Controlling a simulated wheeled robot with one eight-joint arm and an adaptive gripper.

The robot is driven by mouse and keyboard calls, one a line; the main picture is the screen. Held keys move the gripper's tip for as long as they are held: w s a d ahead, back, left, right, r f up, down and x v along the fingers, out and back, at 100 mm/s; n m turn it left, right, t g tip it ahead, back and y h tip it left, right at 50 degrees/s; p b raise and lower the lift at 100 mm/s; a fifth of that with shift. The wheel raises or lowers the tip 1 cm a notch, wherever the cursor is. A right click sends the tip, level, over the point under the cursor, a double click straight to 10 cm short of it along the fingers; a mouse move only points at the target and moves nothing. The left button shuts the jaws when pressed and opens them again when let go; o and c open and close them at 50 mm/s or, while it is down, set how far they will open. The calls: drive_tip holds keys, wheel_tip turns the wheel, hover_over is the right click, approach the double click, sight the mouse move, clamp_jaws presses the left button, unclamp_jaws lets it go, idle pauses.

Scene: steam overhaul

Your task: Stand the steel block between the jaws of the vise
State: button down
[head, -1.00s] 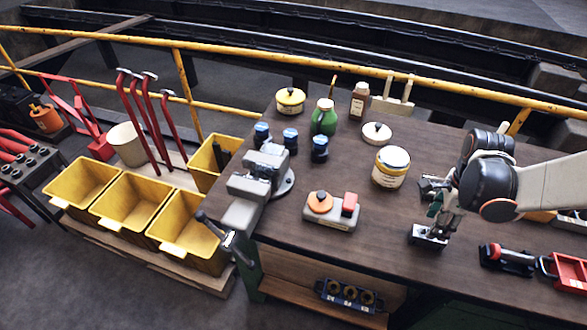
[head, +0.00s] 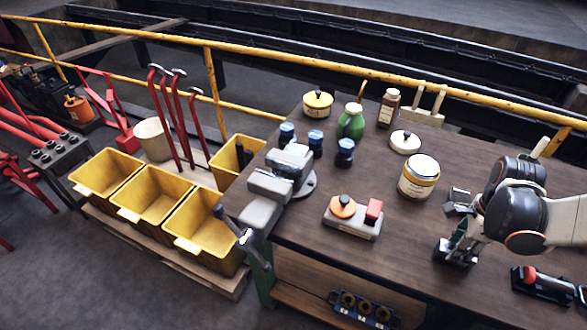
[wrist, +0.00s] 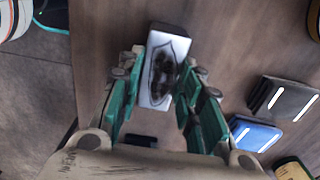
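The steel block shows in the wrist view (wrist: 161,75) as a bright, polished oblong with a dark patch on its face. It lies between and just beyond the tips of my gripper (wrist: 160,84). The green-padded fingers stand apart on either side of it; any contact is unclear. In the head view my gripper (head: 456,244) points down at the block (head: 458,256), low at the table's right half. The block is partly hidden by the fingers. The grey vise (head: 282,178) stands on the table's left edge, its handle hanging off the front.
A control box (head: 353,222) with orange and red knobs lies between vise and gripper. A large jar (head: 419,180) stands behind. Blue-capped bottles (head: 315,143) stand behind the vise. A red-handled tool (head: 545,282) lies to the right. Yellow bins (head: 150,200) stand on a pallet at left.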

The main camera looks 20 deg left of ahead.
drive_tip(key=shift+r+p, duration=1.35)
drive_tip(key=shift+r, duration=0.7)
drive_tip(key=shift+f, duration=0.1)
